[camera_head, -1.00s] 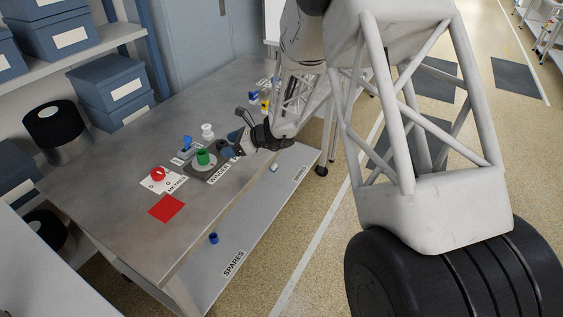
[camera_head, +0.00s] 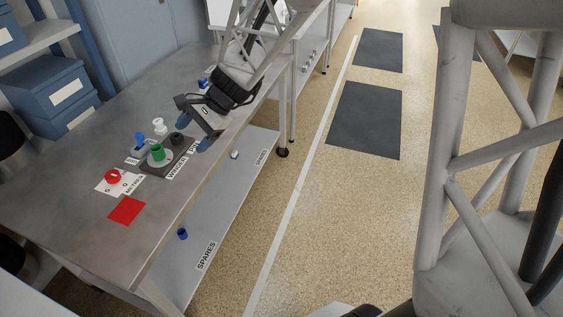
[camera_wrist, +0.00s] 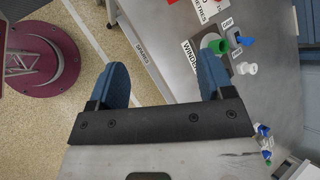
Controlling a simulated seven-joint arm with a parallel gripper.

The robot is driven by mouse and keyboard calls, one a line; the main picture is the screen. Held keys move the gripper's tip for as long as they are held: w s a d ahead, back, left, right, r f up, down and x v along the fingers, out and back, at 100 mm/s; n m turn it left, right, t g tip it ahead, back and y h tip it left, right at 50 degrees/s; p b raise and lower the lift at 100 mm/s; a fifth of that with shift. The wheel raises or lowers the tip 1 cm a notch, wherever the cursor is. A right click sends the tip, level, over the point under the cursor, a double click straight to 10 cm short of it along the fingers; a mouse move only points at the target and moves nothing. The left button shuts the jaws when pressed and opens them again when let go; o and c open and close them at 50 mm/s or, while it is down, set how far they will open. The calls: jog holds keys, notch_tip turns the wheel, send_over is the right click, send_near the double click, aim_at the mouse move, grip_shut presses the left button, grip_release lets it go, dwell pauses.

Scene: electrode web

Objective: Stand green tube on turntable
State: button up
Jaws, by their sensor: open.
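The green tube (camera_head: 158,152) stands upright on the pale round turntable (camera_head: 165,161) of the winder, a dark base on the bench. The tube also shows in the wrist view (camera_wrist: 219,46), on the turntable (camera_wrist: 207,40) beyond the right finger. My gripper (camera_head: 192,124) is open and empty, to the right of the tube and apart from it, near the bench's front edge. In the wrist view my gripper (camera_wrist: 162,80) has its two blue fingers wide apart, with the bench edge and floor between them.
Close by are a dark post (camera_head: 177,138), a white spool (camera_head: 159,126), a blue part (camera_head: 140,139), a red knob (camera_head: 113,176) and a red square (camera_head: 127,210). A lower shelf (camera_head: 207,215) holds a blue tube (camera_head: 182,234). The bench's near left is clear.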

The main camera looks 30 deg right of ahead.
jog(key=s+d+r+n+h, duration=0.2)
jog(key=s+d+n+h, duration=0.1)
jog(key=s, duration=0.5)
jog(key=s+d+r+n+t+h, duration=0.1)
jog(key=s+d+r+n+h, duration=0.2)
jog(key=s, duration=0.6)
jog(key=s+d+r+n+h, duration=0.2)
jog(key=s+d+n, duration=0.3)
jog(key=s, duration=0.4)
jog(key=shift+d+r+t+h, duration=0.2)
jog(key=shift+r+t+h, duration=0.1)
jog(key=shift+r+h, duration=0.15)
jog(key=shift+c, duration=0.5)
